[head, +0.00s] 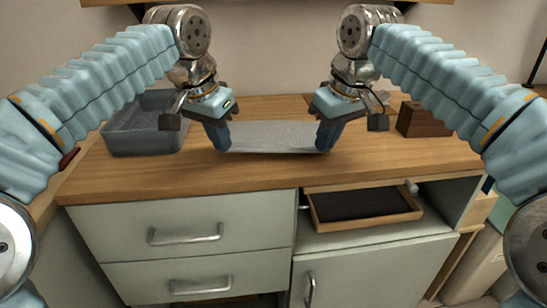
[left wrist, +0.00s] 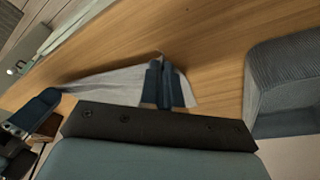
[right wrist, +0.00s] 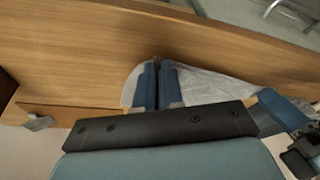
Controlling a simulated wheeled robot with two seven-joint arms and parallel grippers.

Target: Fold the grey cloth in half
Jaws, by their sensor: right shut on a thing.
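The grey cloth (head: 273,137) hangs stretched between my two grippers over the middle of the wooden counter. My left gripper (head: 222,146) is shut on its left end; in the left wrist view the cloth (left wrist: 105,88) shows on both sides of the closed fingers (left wrist: 164,84). My right gripper (head: 325,146) is shut on its right end; in the right wrist view the cloth (right wrist: 208,86) spreads beside the closed fingers (right wrist: 157,84). Whether the cloth's lower edge touches the counter is hard to tell.
A grey bin (head: 145,138) stands on the counter at the left, also in the left wrist view (left wrist: 288,85). A dark brown wooden block (head: 424,121) stands at the right. Below the counter (head: 240,175), a shallow drawer (head: 365,219) is open. The counter's front strip is clear.

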